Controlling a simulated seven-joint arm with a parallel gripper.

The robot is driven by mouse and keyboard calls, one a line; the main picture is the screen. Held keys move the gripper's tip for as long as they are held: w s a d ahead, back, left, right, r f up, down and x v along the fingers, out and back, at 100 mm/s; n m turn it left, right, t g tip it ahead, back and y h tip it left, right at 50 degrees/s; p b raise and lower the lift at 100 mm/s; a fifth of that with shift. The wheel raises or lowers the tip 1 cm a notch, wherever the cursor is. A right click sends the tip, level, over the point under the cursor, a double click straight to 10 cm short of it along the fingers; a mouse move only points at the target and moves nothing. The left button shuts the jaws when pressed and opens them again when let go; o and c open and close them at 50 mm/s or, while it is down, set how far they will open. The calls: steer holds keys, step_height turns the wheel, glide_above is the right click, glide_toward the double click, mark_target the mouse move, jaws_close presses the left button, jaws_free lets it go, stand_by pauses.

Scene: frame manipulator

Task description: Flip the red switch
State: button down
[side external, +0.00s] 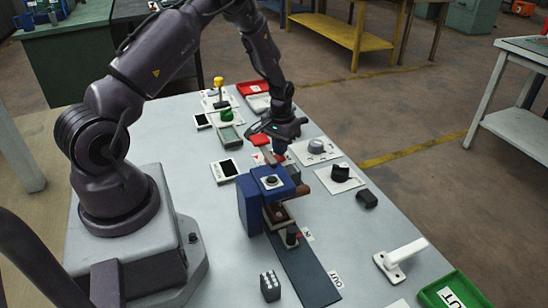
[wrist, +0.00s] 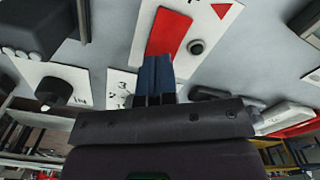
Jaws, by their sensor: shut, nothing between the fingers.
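My gripper (side external: 279,148) points down close to the switch. Its two blue fingers (wrist: 155,62) are together with nothing between them. The fingertips overlap the near end of the red piece in the wrist view; I cannot tell whether they touch it. The switch's near end is hidden behind the fingers.
A blue box-shaped fixture (side external: 248,208) stands in front of my gripper. Dials on white plates, such as the black knob (side external: 340,171), are to the right. A white lever (side external: 404,252) and green tray (side external: 450,292) are at the front right.

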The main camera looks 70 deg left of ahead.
steer(key=shift+f, duration=0.7)
steer(key=shift+r, duration=3.55)
